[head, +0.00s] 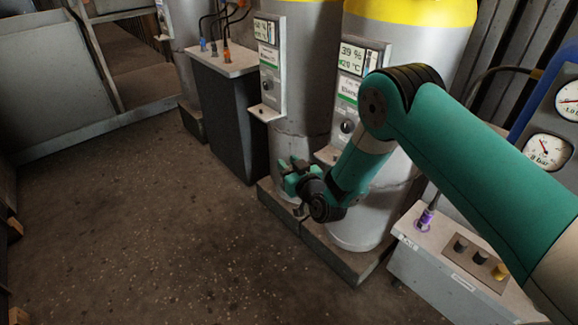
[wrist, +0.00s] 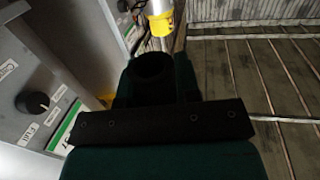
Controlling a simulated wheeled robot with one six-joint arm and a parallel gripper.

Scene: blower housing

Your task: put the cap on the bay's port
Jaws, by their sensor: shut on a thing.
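My gripper (head: 291,177) is low in front of the grey cylinders in the head view, beside the left cylinder's lower part. In the wrist view my gripper (wrist: 153,78) is shut on a dark round piece, which I take to be the cap (wrist: 153,64); its rounded end shows between the dark green fingers. The cap cannot be made out in the head view. The bay's panel (wrist: 22,75), with a black knob, is left of the gripper in the wrist view. I cannot pick out the port in either view.
Tall cylinders with display panels (head: 360,75) stand on dark plinths (head: 328,252). A dark cabinet (head: 225,115) stands behind left. A grey box (head: 440,272) at right carries black knobs and a yellow one. A yellow fitting (wrist: 160,22) lies beyond the gripper.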

